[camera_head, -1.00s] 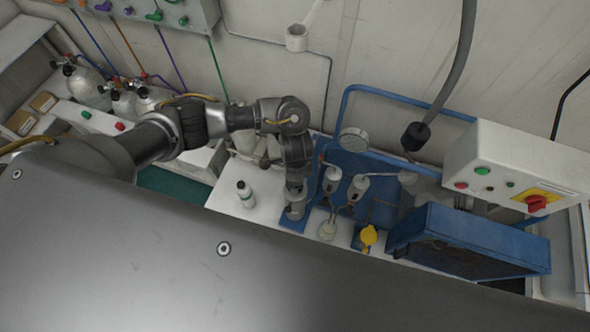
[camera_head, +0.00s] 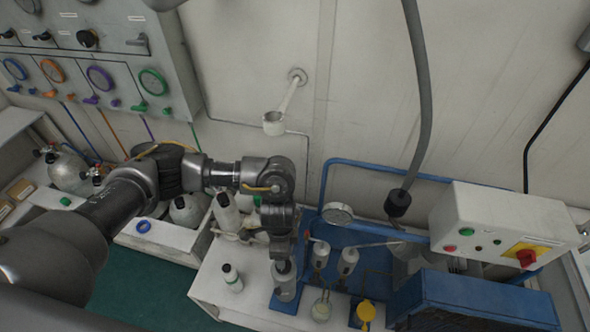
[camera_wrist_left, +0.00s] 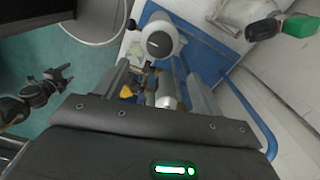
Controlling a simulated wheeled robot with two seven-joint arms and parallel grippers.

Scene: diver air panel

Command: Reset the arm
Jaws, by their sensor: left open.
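My left arm reaches in from the left in the head view. Its gripper (camera_head: 284,290) points down at the left end of the blue panel (camera_head: 345,240), beside two small grey-white cylinders. The fingertips are hard to make out there. In the left wrist view the two fingers (camera_wrist_left: 160,85) stand apart. A short pale cylinder (camera_wrist_left: 166,90) shows between them, and I cannot tell whether they touch it.
A white bottle (camera_head: 232,278) stands left of the gripper. A grey hose (camera_head: 418,110) hangs above. Green floor lies open at lower left.

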